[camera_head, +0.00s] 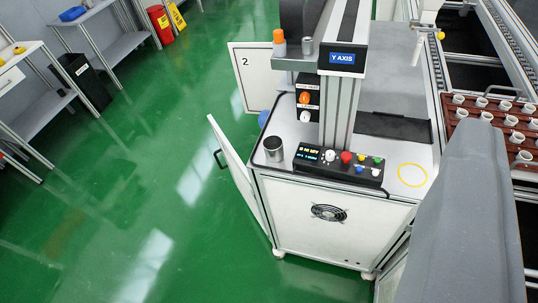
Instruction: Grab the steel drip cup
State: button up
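The steel drip cup (274,149) appears to be the open-topped metal cup standing upright at the left corner of the white machine cabinet (330,235). It is left of the black control box (335,168), with a small gap between them. Its rim faces up and nothing covers it. A large grey part, which looks like my own arm, fills the lower right. My gripper's fingers do not show, so I cannot tell their place relative to the cup.
A cabinet door (235,175) stands open on the left. The Y AXIS column (340,110) rises behind the control box. An orange-capped bottle (279,42) and small metal cylinder (308,46) stand on a raised shelf. Brown trays (486,143) hold white pots. Green floor (140,190) is clear.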

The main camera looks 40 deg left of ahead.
aim_at(273, 146)
jog(key=k, duration=1.6)
jog(key=u, duration=1.1)
jog(key=i, duration=1.15)
jog(key=z, duration=1.2)
jog(key=i, duration=1)
jog(key=u, duration=0.05)
